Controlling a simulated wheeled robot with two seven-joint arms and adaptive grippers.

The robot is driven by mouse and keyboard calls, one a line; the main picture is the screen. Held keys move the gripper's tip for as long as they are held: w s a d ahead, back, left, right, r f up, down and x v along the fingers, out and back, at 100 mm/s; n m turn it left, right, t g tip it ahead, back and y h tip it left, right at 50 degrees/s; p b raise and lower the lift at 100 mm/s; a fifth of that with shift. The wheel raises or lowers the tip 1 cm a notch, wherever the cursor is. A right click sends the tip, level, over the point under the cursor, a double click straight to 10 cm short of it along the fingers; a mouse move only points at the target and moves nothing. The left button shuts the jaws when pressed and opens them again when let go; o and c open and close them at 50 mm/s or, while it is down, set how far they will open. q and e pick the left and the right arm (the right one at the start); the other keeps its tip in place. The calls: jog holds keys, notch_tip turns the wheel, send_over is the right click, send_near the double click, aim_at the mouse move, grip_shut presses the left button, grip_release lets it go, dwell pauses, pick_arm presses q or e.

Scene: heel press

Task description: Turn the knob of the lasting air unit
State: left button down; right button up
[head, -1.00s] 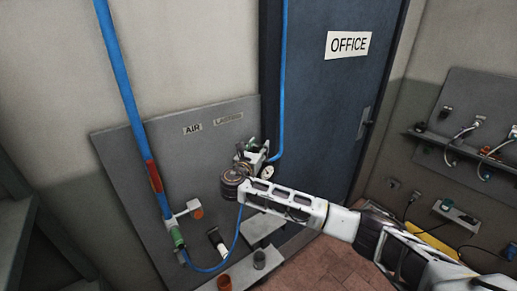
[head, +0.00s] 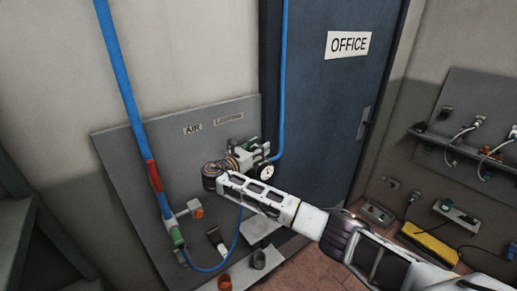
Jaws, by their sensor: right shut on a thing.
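The lasting air unit (head: 266,172) is on the grey wall panel beneath the AIR and LASTING labels, with a round white gauge on its front. My right arm reaches in from the lower right, and its wrist bends toward the unit. My right gripper (head: 243,152) is at the unit's upper left, shut on a part of it. The knob itself is hidden behind the gripper and wrist, so I cannot make out its shape. My left gripper is not in view.
A blue air pipe (head: 127,85) runs down the panel's left side to a valve with an orange end (head: 197,212). A blue hose loops below. Small cups (head: 258,259) stand on a low shelf. The office door (head: 330,110) is right of the unit.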

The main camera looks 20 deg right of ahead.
jog(key=shift+r, duration=0.1)
jog(key=o, duration=1)
jog(key=shift+o, duration=0.2)
jog(key=shift+s+a, duration=0.1)
jog(key=shift+v, duration=3.8)
